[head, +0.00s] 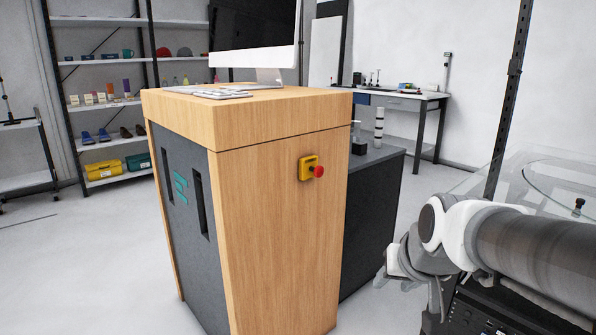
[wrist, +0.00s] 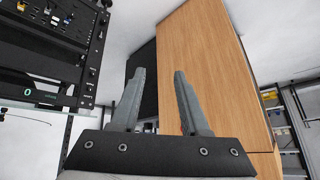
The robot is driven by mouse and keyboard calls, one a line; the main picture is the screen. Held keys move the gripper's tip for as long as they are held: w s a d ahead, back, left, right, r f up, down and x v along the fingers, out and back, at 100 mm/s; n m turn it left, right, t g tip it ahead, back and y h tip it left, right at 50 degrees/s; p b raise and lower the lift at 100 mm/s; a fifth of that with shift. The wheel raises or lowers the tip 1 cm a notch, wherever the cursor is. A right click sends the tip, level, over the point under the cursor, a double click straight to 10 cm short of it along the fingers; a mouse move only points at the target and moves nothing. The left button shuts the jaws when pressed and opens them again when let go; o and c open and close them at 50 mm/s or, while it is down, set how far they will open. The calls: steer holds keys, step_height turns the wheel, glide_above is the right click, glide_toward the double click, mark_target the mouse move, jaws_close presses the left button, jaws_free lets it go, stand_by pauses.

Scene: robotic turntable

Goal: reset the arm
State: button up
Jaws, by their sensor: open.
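My gripper shows in the wrist view (wrist: 160,95), with its two grey fingers spread apart and nothing between them. In the head view my arm (head: 520,245) reaches in from the right edge. Its bent wrist end is at the lower right, to the right of the wooden cabinet (head: 280,220) and apart from it. The fingertips cannot be made out clearly in the head view. In the wrist view the cabinet's wooden side (wrist: 212,75) stands beyond the fingers.
A red emergency button on a yellow box (head: 309,168) sits on the cabinet side. A monitor (head: 255,35) and keyboard stand on top. A glass-topped turntable station (head: 550,185) and black rack equipment (wrist: 55,45) are close to my arm. Shelves (head: 110,100) stand at the back left.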

steer(key=s+a+n+g, duration=0.1)
steer(key=s+a+n, duration=0.1)
steer(key=s, duration=1.2)
step_height(320, 180, up, 28)
steer(key=p, duration=2.8)
steer(key=shift+f, duration=0.25)
steer(key=shift+s+d+m, duration=0.1)
steer(key=shift+d+m, duration=0.1)
steer(key=shift+m, duration=0.1)
